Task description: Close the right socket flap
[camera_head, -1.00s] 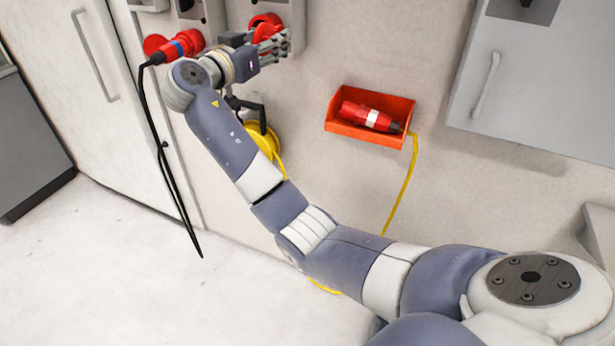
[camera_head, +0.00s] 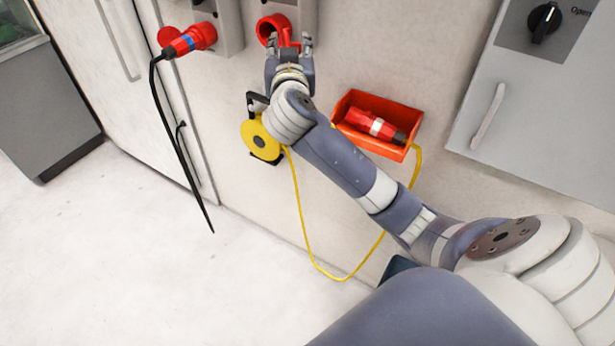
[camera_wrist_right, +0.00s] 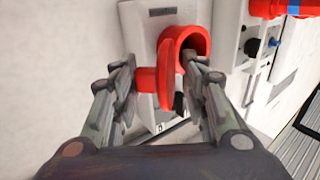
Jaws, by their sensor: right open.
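The right socket (camera_head: 273,28) is a red round socket on a grey wall box, at the top of the head view. In the right wrist view the socket (camera_wrist_right: 197,40) shows its open round mouth. Its red flap (camera_wrist_right: 167,75) stands open beside the mouth, seen nearly edge-on. My right gripper (camera_head: 292,43) is just below the socket in the head view. In the wrist view its two fingers (camera_wrist_right: 163,85) are spread, with the flap between them; I cannot tell whether either finger touches it. My left gripper is not in view.
A left socket (camera_head: 205,34) holds a red and blue plug (camera_head: 184,43) with a hanging black cable. A yellow cable reel (camera_head: 257,138) and an orange bin (camera_head: 359,143) with a red connector (camera_head: 375,126) are on the wall below. A grey cabinet (camera_head: 530,110) stands right.

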